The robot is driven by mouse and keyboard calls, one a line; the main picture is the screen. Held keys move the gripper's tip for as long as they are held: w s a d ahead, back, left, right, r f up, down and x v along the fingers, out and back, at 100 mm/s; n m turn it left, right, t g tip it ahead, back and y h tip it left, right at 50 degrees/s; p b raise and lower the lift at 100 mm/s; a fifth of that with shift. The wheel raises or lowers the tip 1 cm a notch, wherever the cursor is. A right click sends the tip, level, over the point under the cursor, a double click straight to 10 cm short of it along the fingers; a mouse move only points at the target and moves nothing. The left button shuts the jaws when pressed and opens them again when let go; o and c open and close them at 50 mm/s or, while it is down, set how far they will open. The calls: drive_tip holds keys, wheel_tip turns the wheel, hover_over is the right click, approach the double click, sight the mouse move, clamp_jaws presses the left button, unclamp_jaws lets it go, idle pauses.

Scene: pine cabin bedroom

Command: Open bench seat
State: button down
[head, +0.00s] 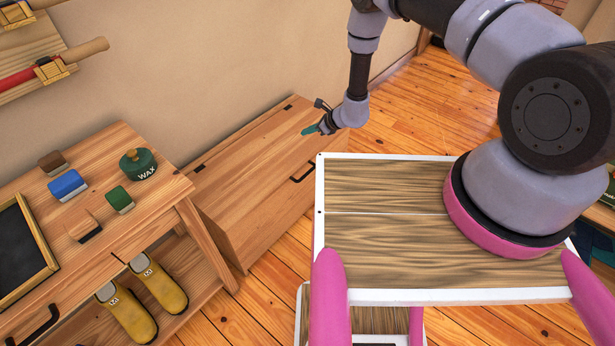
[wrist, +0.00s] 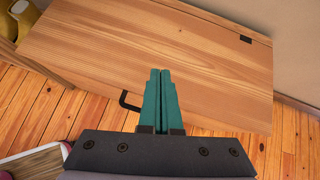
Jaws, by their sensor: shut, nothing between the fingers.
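The wooden bench (head: 232,190) stands against the wall, its flat seat lid lying closed. The lid (wrist: 190,65) fills much of the wrist view. A black handle (head: 304,172) sits at the bench's front edge; in the wrist view the handle (wrist: 128,101) shows just left of my fingers. My gripper (head: 311,130) is over the far end of the lid in the head view. Its teal fingers (wrist: 160,74) are shut together with nothing between them. I cannot tell whether the fingertips touch the lid.
Plank floor (head: 430,105) is clear beyond the bench.

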drive_tip(key=s+d+f+m+h, duration=0.1)
drive_tip(key=s+d+f, duration=0.3)
drive_tip(key=f, duration=0.5)
drive_tip(key=s+d+f+m+h, duration=0.1)
drive_tip(key=s+d+f+m, duration=0.1)
drive_tip(key=s+f, duration=0.5)
drive_tip(key=w+a+f, duration=0.5)
drive_tip(key=w, duration=0.1)
drive_tip(key=shift+a+f, duration=0.4)
drive_tip(key=shift+r, duration=0.1)
